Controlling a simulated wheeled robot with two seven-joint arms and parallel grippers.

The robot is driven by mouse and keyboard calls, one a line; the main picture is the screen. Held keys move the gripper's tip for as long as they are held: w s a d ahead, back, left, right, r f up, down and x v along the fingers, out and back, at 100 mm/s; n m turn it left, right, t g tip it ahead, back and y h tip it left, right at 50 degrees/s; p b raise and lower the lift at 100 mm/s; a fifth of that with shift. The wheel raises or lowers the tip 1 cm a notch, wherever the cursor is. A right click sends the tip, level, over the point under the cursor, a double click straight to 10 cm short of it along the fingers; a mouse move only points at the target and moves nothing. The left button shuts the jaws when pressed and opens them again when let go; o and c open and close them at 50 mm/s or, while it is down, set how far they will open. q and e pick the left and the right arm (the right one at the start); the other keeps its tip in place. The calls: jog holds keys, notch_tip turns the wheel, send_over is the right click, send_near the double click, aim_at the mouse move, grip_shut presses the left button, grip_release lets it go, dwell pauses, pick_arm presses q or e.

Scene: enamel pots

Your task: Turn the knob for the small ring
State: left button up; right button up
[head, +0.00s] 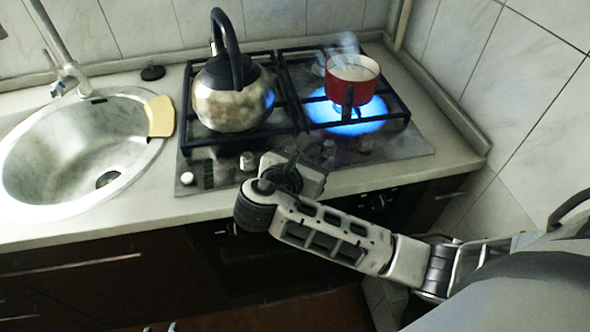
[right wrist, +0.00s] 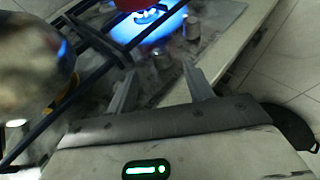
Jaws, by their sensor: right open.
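Which knob serves the small ring is not marked legibly. My right gripper (head: 298,160) is open and empty over the hob's front edge. In the right wrist view its fingers (right wrist: 159,70) are spread, with one knob (right wrist: 161,58) just beyond the gap and another (right wrist: 191,27) farther off. My left gripper is not in view.
A red pot (head: 352,72) stands over a large blue flame (head: 347,112) at the back right, with vapour above it. A steel kettle (head: 228,100) stands on the left grate. The sink (head: 25,190) is at the left, the tiled wall at the right.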

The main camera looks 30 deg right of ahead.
jog(key=v, duration=0.8)
